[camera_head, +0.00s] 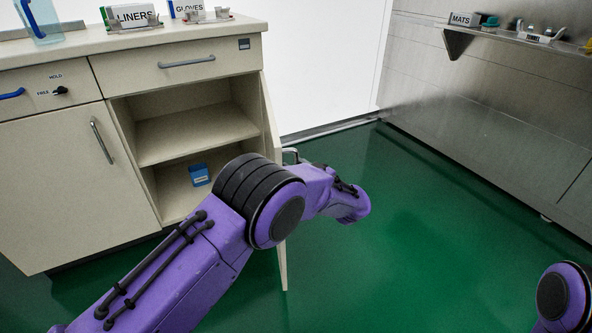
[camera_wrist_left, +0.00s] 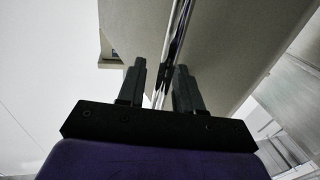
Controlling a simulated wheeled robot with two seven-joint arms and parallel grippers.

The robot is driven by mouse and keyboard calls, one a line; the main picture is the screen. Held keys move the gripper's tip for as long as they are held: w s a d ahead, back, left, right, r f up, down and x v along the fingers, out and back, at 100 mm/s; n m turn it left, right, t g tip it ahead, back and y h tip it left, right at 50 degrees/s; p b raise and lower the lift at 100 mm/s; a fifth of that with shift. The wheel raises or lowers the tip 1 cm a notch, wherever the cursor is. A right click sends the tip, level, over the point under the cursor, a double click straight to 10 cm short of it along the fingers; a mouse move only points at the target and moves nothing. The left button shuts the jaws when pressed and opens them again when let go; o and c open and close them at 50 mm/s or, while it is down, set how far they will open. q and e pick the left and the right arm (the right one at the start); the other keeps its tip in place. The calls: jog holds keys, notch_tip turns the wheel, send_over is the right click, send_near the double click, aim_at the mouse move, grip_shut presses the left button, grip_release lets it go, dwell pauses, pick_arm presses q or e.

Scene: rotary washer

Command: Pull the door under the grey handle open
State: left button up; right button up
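The drawer with the grey handle (camera_head: 187,62) is shut at the upper right of the beige cabinet. The door (camera_head: 272,120) under it is swung wide open and shows nearly edge-on; my left arm hides much of it. The door's bar handle (camera_head: 291,155) shows partly behind my arm. In the left wrist view, the shiny bar handle (camera_wrist_left: 174,50) runs between the fingers of my left gripper (camera_wrist_left: 160,82), with narrow gaps visible beside it. The fingers look apart. In the head view my arm hides them. My right gripper is out of view.
The compartment holds a shelf (camera_head: 195,135) and a small blue container (camera_head: 200,175). A shut door (camera_head: 65,180) is at left, under the drawer with a blue handle (camera_head: 10,94). Green floor (camera_head: 430,240) is clear at right, before a metal wall with a shelf (camera_head: 500,36).

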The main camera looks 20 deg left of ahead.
pick_arm(q)
jog(key=p+v, duration=0.1)
jog(key=v, duration=0.9)
jog(key=shift+d, duration=0.3)
